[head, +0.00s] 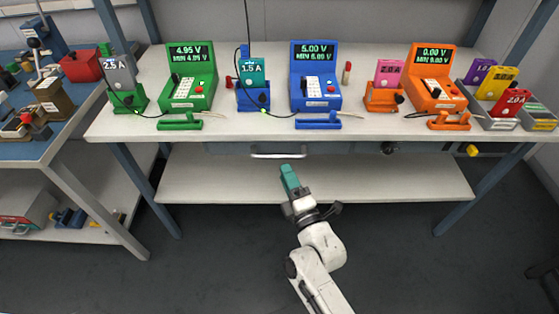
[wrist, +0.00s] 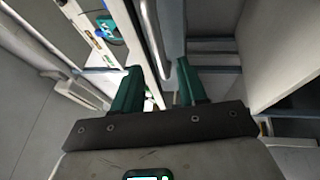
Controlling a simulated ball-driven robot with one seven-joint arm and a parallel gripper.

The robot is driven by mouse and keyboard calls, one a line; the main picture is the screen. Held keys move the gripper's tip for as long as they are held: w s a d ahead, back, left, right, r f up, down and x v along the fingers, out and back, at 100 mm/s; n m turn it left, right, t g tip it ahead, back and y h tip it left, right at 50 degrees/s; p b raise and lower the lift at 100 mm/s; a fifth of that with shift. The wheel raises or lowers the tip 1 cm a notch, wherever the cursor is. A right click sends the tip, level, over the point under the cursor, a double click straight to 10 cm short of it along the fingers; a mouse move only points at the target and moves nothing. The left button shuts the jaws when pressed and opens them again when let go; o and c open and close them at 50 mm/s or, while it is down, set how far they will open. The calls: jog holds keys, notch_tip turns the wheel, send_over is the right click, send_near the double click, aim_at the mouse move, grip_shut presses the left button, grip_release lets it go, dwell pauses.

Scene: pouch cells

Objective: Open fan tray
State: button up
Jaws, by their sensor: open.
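Under the front edge of the bench a grey-blue drawer-like front (head: 335,149) bears a silver bar handle (head: 278,155). I take this to be the fan tray; it looks shut, level with the bench edge. My gripper (head: 289,168) has green fingers and is just below and in front of the handle in the head view. In the wrist view my gripper (wrist: 158,66) is open, and the silver handle (wrist: 152,35) runs into the gap between its fingertips. I cannot tell whether a finger touches the bar. Nothing is held.
On the bench top (head: 270,132) stand a green tester (head: 189,77), a blue tester (head: 315,77) and an orange tester (head: 435,79), with coloured cells beside them. A lower shelf (head: 380,180) lies below. The dark floor in front is clear.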

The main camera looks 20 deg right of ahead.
jog(key=x, duration=0.5)
jog(key=shift+w, duration=0.35)
grip_shut()
dwell(0.4)
